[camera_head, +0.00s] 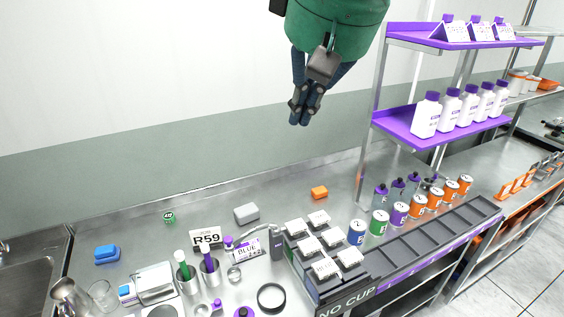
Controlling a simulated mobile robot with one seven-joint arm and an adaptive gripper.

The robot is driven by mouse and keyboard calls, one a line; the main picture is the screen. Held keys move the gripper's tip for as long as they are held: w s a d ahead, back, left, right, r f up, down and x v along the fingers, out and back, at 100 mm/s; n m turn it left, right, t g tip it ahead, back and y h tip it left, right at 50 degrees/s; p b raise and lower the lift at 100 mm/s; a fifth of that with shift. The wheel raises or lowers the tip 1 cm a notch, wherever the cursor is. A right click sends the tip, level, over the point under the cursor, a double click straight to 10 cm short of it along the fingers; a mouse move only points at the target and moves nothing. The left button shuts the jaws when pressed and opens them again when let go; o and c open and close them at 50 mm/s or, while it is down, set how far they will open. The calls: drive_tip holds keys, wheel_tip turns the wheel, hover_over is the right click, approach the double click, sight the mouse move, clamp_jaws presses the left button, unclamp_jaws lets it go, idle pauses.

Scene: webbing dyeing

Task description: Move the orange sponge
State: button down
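The orange sponge (319,192), a small block, lies on the steel counter (340,215) towards the back wall, right of the middle. Nothing touches it and its top is clear. My gripper (304,116) hangs in the air above and slightly left of it in the picture, well apart from it, pointing down. Its dark fingers converge and the tips look close together, with nothing seen between them.
The counter around the sponge is bare.

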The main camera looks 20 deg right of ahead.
drive_tip(key=w+d+r+n+g+p, duration=0.15)
drive_tip(key=w+d+r, duration=0.25)
drive_tip(key=w, duration=0.4)
drive_tip(key=w+d+r+n+p, duration=0.3)
drive_tip(key=w+r, duration=0.2)
drive_tip(key=w, duration=0.3)
drive_tip(key=w+d+f+n+g+p, duration=0.3)
drive_tip(key=w+d+n+p, duration=0.55)
drive_tip(key=w+d, duration=1.65)
drive_tip(key=w+d+f+n+p, duration=0.2)
drive_tip(key=d+f, duration=0.4)
drive_tip(key=d, duration=0.2)
drive_tip(key=w+d+f+n+p, duration=0.2)
drive_tip(key=w+d+f+p, duration=0.1)
drive_tip(key=d+f, duration=0.3)
wheel_tip(320, 180, down, 46)
drive_tip(key=d, duration=0.1)
drive_tip(key=shift+s+g, duration=0.15)
drive_tip(key=shift+g, duration=0.2)
drive_tip(key=shift+f, duration=0.2)
